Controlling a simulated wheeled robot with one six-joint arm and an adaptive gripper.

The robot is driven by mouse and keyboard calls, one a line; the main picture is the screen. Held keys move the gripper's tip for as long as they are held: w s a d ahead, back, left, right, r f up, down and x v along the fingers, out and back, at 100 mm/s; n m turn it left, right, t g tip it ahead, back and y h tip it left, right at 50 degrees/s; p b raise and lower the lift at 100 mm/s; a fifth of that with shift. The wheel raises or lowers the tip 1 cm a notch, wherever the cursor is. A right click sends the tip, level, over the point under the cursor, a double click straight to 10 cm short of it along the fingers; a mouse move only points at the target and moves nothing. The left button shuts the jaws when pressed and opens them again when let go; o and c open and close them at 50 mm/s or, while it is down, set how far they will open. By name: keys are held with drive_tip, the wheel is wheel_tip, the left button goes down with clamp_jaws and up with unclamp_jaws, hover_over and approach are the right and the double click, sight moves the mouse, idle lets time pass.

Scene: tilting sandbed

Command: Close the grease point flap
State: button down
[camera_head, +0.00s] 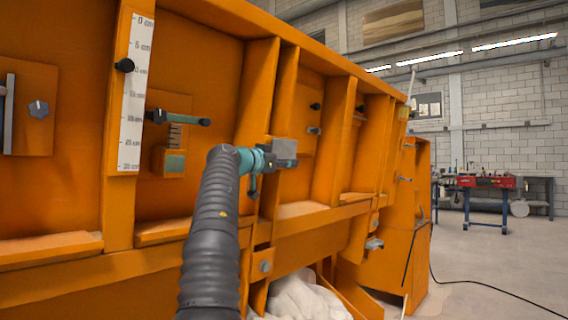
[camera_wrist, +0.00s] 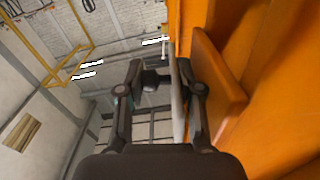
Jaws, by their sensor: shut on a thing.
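The grease point flap (camera_head: 284,149) is a grey plate standing out from the orange side of the sandbed. In the wrist view it shows nearly edge-on as a thin grey plate (camera_wrist: 176,100), with a dark knob (camera_wrist: 152,80) on its left face. My gripper (camera_head: 264,160) is at the flap in the head view and hides part of it. In the wrist view, my gripper (camera_wrist: 160,68) has one finger on each side of the plate and knob and is shut on the flap. An orange block (camera_wrist: 219,75) is close to the right finger.
Orange ribs (camera_head: 257,95) stand out on both sides of the flap. A scale strip (camera_head: 134,90), a handle lever (camera_head: 178,118) and a star knob (camera_head: 39,109) are on the panel to the left. Open floor (camera_head: 480,255) and a workbench (camera_head: 487,182) lie to the right.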

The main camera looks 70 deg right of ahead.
drive_tip(key=c, duration=0.9)
unclamp_jaws()
drive_tip(key=shift+s+d, duration=0.1)
drive_tip(key=shift+s, duration=0.3)
drive_tip(key=shift+w, duration=0.3)
drive_tip(key=shift+w, duration=0.15)
